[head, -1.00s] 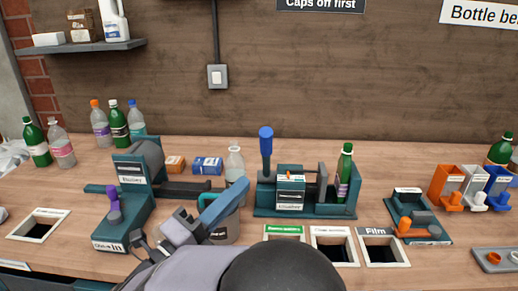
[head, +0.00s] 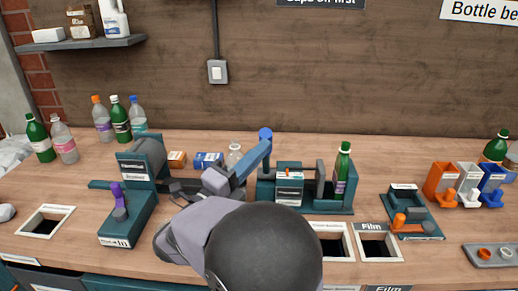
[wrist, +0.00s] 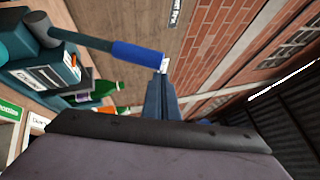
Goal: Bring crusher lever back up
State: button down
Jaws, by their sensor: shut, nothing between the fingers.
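In the wrist view the lever's dark rod and blue grip (wrist: 138,52) run across the upper left. My gripper (head: 262,148) is shut and empty, at the grip's height. Its fingers (wrist: 161,82) also show in the wrist view, with tips close to the grip's end. I cannot tell whether they touch.
A teal machine with a purple lever (head: 118,196) stands to the left. A clear bottle (head: 235,154) is behind my gripper. Bins are set in the counter in front, one labelled Film (head: 374,243). A small teal device with an orange lever (head: 405,224) is at right.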

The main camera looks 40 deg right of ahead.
dwell(0.4)
jog(key=w+d+r+n+y+p, duration=0.1)
jog(key=w+d+r+p, duration=0.1)
jog(key=p, duration=0.1)
jog(key=w+d+r+n+y+p, duration=0.1)
jog(key=w+d+r+p, duration=0.1)
jog(key=p, duration=0.1)
jog(key=shift+r+y, duration=0.3)
jog(key=shift+r, duration=0.05)
jog(key=w+d+r+n+y+p, duration=0.1)
jog(key=w+d+p, duration=0.3)
jog(key=p, duration=0.4)
jog(key=shift+w+d+r+n+g+y, duration=0.35)
jog(key=shift+n+y, duration=0.15)
jog(key=shift+y, duration=0.4)
jog(key=shift+r, duration=0.1)
jog(key=shift+a, duration=0.1)
